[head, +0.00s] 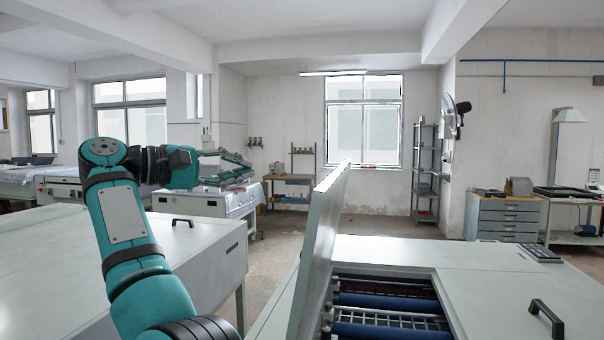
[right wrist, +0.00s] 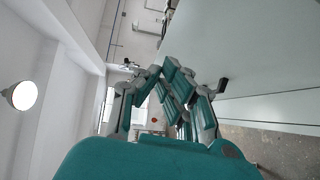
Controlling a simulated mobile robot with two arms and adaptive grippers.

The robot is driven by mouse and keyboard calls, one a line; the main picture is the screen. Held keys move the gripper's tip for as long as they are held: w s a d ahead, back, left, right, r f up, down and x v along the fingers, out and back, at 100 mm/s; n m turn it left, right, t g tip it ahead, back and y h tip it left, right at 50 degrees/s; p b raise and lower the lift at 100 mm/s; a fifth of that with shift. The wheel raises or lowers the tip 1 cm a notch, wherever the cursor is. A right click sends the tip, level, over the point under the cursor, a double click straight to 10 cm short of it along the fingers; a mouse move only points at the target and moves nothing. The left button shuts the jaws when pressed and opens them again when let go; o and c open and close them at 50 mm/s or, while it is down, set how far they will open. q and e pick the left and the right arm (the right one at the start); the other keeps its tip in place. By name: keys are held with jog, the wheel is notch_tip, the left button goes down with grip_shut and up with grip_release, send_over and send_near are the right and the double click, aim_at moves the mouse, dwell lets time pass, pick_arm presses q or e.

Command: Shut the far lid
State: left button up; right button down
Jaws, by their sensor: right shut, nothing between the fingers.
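A pale grey lid (head: 319,245) stands raised and steeply tilted on the processor (head: 400,252) in the head view, seen nearly edge-on. Beside it, the open bay (head: 388,302) shows blue rollers. A flat panel with a black handle (head: 546,318) lies closed at the right. My right gripper (head: 246,168) is shut and empty, held in the air to the left of the raised lid and apart from it. Its fingers also fill the middle of the right wrist view (right wrist: 182,88). My left gripper is not in view.
A white cabinet (head: 95,265) with a black handle (head: 182,222) stands at the left, under my right arm. A floor gap (head: 270,262) separates it from the processor. A dark keypad (head: 540,253) lies on the processor's far right. A shelf rack (head: 426,170) stands behind.

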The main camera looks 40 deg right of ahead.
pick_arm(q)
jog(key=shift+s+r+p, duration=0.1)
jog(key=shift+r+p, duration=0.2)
pick_arm(e)
jog(key=s+d+f, duration=0.1)
jog(key=s+d, duration=0.4)
jog(key=d, duration=0.6)
jog(key=shift+d+f+m, duration=0.25)
jog(key=shift+d+m, duration=0.15)
